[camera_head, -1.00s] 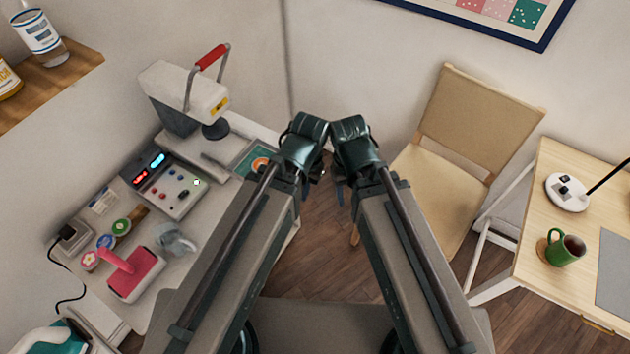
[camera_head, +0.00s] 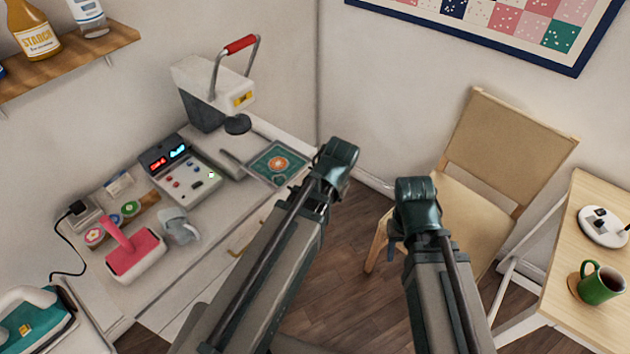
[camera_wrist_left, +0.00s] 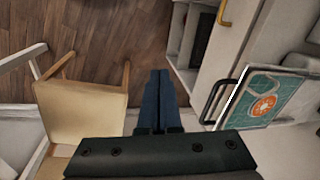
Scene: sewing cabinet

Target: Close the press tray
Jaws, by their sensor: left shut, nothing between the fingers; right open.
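The press (camera_head: 215,92), white with a red-gripped raised lever (camera_head: 240,44), stands at the back of the cabinet top. Its tray (camera_head: 262,178) sticks out to the right of the press head, carrying a green cloth with an orange patch (camera_head: 278,163). In the left wrist view the tray (camera_wrist_left: 238,98) shows at the right, with a dark handle (camera_wrist_left: 213,104) along its edge. My left gripper (camera_wrist_left: 158,74) is shut and empty, left of that handle and apart from it. My right gripper (camera_head: 393,252) is open and empty over the floor, in front of the chair; its fingers are partly hidden.
An iron (camera_head: 38,322) stands at lower left. A chair (camera_head: 510,150) and a table with a green mug (camera_head: 598,284) are at right.

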